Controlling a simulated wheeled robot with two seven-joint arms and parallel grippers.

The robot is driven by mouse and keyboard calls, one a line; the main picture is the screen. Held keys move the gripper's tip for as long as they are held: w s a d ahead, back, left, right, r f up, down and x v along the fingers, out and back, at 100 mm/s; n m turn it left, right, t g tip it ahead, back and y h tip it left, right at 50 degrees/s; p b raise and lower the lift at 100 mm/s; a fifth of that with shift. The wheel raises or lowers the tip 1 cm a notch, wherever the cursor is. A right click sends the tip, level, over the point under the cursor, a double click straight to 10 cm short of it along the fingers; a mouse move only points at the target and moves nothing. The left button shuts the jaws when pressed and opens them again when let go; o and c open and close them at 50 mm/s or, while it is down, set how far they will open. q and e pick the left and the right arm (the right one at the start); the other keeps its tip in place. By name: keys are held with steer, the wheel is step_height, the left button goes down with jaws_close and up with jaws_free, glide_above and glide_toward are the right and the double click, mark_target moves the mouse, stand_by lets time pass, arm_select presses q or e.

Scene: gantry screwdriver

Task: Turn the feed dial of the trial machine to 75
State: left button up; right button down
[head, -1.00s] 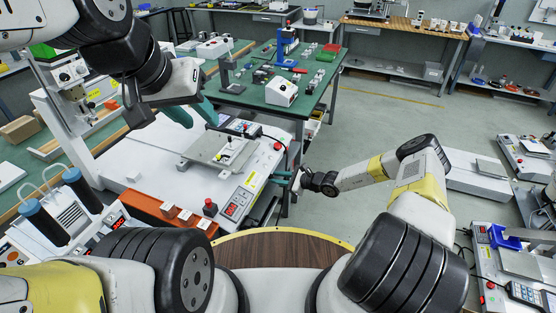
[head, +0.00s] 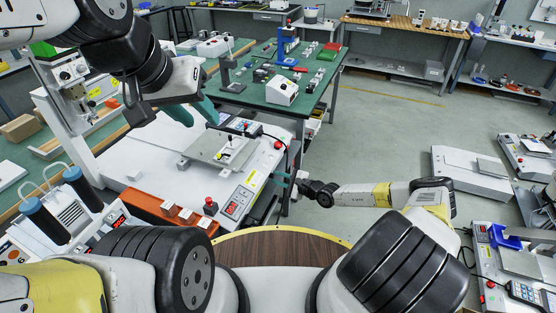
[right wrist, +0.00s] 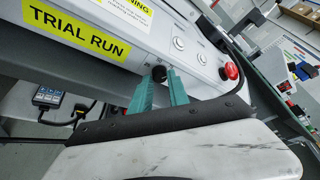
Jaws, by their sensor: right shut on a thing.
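The trial machine (head: 150,158) is the white bench unit in the head view. Its front panel carries a yellow TRIAL RUN label (right wrist: 75,36) in the right wrist view. A small black dial (right wrist: 159,73) sits on that panel, right of the label. My right gripper (right wrist: 158,83) is shut on this dial, one teal fingertip on each side. In the head view my right gripper (head: 283,178) is at the machine's front right edge, where the dial is hidden. No dial reading is legible. My left gripper (head: 192,110) is above the machine's top, its teal fingers apart and empty.
A red button (right wrist: 231,71) and two silver round controls sit near the dial. A red-lit display (head: 232,209) and another red button (head: 210,203) are on the machine's front. A green table (head: 265,85) stands behind.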

steer(key=c, duration=1.3)
jaws_free()
steer(key=shift+o, duration=0.2)
steer(key=v, duration=0.8)
steer(key=shift+w, duration=0.1)
